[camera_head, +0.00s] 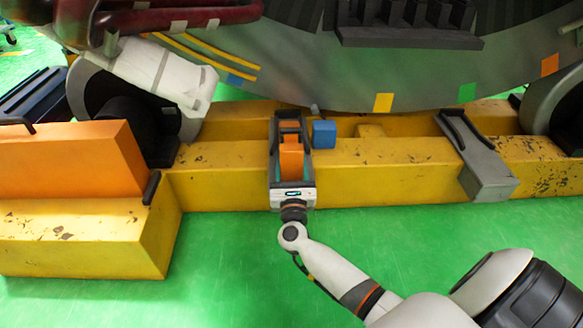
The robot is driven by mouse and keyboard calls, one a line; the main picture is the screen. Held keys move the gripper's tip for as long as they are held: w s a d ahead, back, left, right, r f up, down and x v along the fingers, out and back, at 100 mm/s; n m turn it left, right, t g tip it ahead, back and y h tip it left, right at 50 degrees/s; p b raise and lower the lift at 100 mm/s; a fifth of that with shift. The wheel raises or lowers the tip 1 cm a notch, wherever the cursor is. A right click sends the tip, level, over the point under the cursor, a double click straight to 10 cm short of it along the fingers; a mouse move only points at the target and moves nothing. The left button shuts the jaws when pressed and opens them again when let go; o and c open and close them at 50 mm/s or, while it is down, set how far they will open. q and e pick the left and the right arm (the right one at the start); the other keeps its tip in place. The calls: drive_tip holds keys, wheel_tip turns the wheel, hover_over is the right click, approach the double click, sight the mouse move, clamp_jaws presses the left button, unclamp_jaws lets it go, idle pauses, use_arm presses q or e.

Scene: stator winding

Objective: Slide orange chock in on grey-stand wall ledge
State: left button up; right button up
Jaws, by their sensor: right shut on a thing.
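My right gripper (290,130) reaches up from the bottom of the head view to the yellow beam. Its two dark fingers are shut on a small orange chock (291,160), which shows between them over the front of the beam. The fingers cover the chock's sides, and I cannot tell whether it touches the beam. A grey bracket (487,170) with a black handle lies over the beam to the right. I cannot tell for sure which part is the grey-stand wall ledge. My left gripper is not in view.
A blue block (324,134) is close beside the gripper's right finger. A large orange block (65,165) sits on the yellow base (90,240) at left. The grey curved drum (330,85) hangs above the yellow beam (385,185). The green floor in front is mostly clear.

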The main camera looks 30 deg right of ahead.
sight(292, 150)
drive_tip(key=shift+r, duration=0.1)
drive_tip(key=o, duration=1.3)
drive_tip(key=shift+w+d, duration=0.1)
drive_tip(key=shift+c, duration=0.2)
wheel_tip(292, 150, up, 9)
drive_tip(key=p, duration=0.7)
drive_tip(key=shift+r, duration=0.45)
